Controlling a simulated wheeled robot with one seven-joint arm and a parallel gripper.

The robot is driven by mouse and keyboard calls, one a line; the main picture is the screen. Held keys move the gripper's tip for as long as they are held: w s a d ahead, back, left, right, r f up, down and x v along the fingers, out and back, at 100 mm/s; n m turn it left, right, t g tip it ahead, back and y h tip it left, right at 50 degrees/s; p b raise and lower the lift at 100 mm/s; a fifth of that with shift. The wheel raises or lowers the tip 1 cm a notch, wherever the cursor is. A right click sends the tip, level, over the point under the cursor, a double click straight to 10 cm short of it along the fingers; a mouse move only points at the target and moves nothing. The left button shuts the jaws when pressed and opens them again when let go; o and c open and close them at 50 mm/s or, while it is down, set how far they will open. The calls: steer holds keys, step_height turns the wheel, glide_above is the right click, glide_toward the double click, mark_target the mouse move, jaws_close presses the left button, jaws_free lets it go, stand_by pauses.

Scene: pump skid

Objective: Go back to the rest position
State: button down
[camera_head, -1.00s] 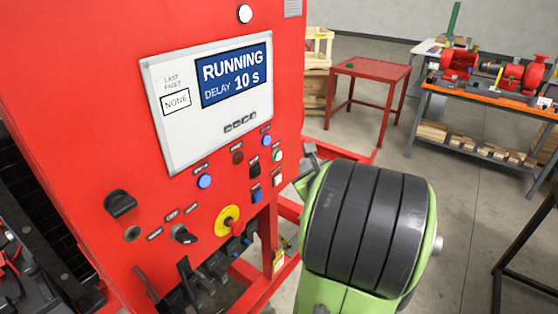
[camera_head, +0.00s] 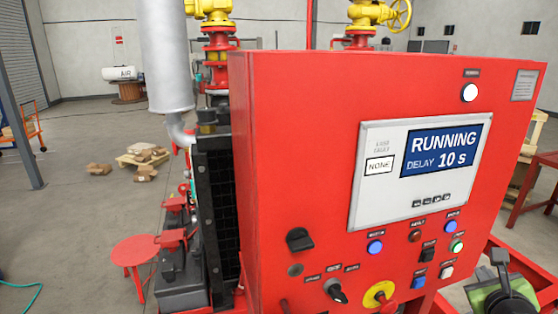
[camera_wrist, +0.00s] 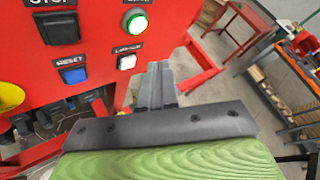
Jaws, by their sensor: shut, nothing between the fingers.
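The red control panel (camera_head: 270,150) fills the middle and right of the head view. Its screen (camera_head: 441,151) reads RUNNING, DELAY 10 s, and the last fault box reads NONE. My gripper (camera_head: 499,262) shows at the lower right of the head view, in front of the panel's right edge. In the wrist view my gripper (camera_wrist: 157,88) is shut and empty, its fingers together. Near it are a lit green button (camera_wrist: 136,21), a white button (camera_wrist: 127,62) and a blue reset button (camera_wrist: 74,75). The gripper appears apart from them.
A red stool (camera_head: 134,251) and black batteries (camera_head: 182,290) stand left of the panel. A pallet with boxes (camera_head: 143,160) lies on open floor at the left. A red table (camera_wrist: 244,25) and a workbench (camera_wrist: 290,85) stand right in the wrist view.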

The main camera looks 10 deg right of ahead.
steer(key=w+a+n+y, duration=0.1)
steer(key=a+n, duration=0.2)
steer(key=w+a+n+y, duration=0.1)
steer(key=a+n, duration=0.2)
steer(key=a, duration=0.1)
steer(key=w+a+n+y, duration=0.2)
steer(key=a+n, duration=0.1)
steer(key=a, duration=0.1)
steer(key=shift+a+n, duration=0.1)
steer(key=shift+n, duration=0.2)
steer(key=s+a+n+g+y, duration=0.2)
steer(key=a+n+y, duration=0.1)
steer(key=a+n, duration=0.8)
steer(key=s+a+f+n+g+y, duration=0.1)
steer(key=s+a+f+n+g, duration=0.1)
steer(key=s+a+n, duration=0.8)
steer(key=s+n+g, duration=0.1)
steer(key=s+n, duration=0.2)
steer(key=n, duration=0.3)
steer(key=shift+a+f+g, duration=0.25)
steer(key=shift+f+g, duration=0.05)
steer(key=shift+g, duration=0.1)
